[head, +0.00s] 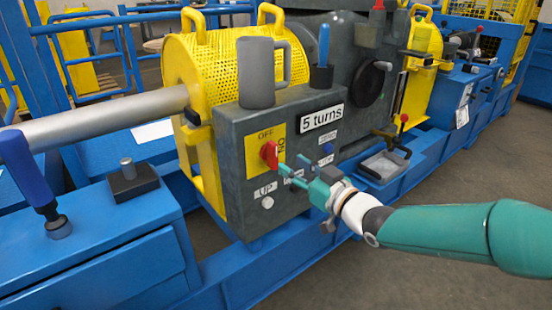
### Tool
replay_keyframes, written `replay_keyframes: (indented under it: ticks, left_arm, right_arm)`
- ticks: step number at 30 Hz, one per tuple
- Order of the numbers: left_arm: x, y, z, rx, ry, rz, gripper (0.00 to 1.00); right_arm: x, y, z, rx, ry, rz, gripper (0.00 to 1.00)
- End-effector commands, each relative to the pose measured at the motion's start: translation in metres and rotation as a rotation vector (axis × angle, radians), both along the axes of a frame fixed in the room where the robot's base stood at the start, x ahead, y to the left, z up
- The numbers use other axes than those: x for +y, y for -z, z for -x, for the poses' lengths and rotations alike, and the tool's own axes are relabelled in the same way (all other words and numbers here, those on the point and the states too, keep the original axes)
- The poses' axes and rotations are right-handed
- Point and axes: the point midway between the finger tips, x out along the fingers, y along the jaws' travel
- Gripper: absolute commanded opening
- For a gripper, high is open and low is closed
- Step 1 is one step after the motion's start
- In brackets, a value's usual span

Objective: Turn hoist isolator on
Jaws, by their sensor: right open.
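The hoist isolator is a red rotary handle (269,154) on a yellow plate (252,152) on the front of a dark grey control box (232,190). The plate reads OFF at the top and ON at its right side. The handle looks roughly upright with a slight tilt; I cannot tell its exact setting. My right gripper (285,175), teal, reaches in from the right. Its fingers are open, with their tips just right of and below the handle. I cannot tell whether they touch it. My left gripper is not in view.
A grey mug (256,75) and a dark holder with a blue-handled tool (323,45) stand on the box. A "5 turns" sign (321,118), a blue button (327,149) and a pale button (268,202) are on its front. A grey tray (384,165) lies to the right.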

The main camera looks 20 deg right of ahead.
Motion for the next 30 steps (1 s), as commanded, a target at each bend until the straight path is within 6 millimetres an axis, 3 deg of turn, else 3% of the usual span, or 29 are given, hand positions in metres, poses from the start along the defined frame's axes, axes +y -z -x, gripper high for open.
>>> replay_keyframes:
  ticks: [3,9,15,23,26,30]
  left_arm:
    - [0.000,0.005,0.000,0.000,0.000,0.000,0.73]
    - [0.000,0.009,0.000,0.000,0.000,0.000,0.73]
    - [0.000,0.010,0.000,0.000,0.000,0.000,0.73]
    - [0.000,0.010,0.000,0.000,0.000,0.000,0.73]
    - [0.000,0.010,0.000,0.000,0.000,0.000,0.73]
    - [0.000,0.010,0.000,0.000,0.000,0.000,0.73]
  right_arm:
    - [0.010,0.002,-0.025,0.000,-0.002,0.000,0.44]
    - [0.021,0.001,-0.054,0.001,-0.002,0.000,0.44]
    - [0.025,0.001,-0.066,0.001,-0.001,-0.001,0.44]
    - [0.025,0.000,-0.067,0.001,-0.001,-0.001,0.44]
    - [0.025,0.000,-0.067,0.001,-0.001,-0.001,0.32]
    - [0.025,0.000,-0.066,0.001,-0.001,-0.001,0.09]
